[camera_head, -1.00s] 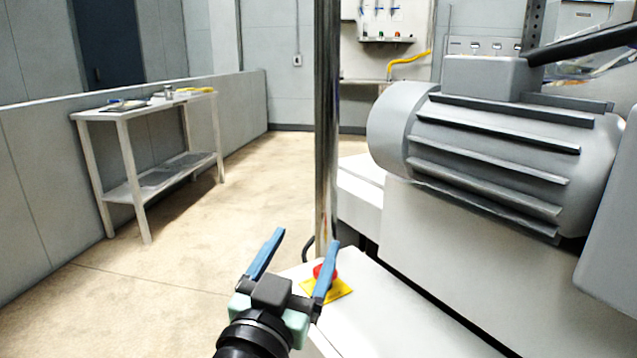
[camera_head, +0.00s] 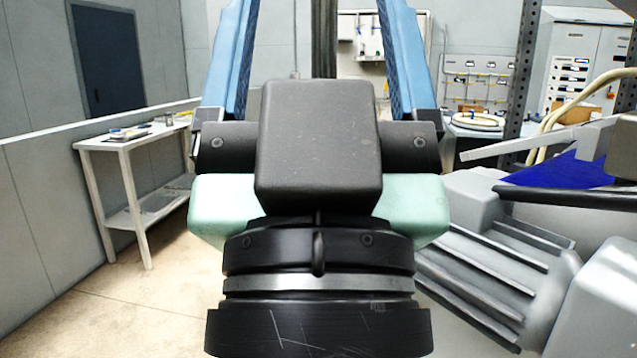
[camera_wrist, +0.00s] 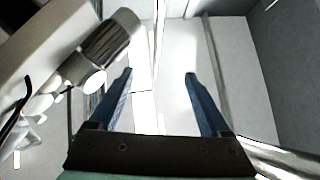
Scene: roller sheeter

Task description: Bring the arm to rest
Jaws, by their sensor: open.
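My gripper (camera_head: 317,55) fills the middle of the head view, raised close to the camera. Its two blue fingers point up and stand wide apart with nothing between them. In the wrist view, my gripper (camera_wrist: 160,75) also shows both blue fingers apart and empty. My gripper and wrist hide the middle of the room, including most of the metal post and the red button seen earlier.
A grey ribbed motor (camera_head: 480,275) is at the lower right, close beside my wrist in the picture. A metal side table (camera_head: 125,145) with small items stands at left by a low wall. Open floor (camera_head: 110,305) lies at lower left. Cabinets (camera_head: 590,65) stand behind.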

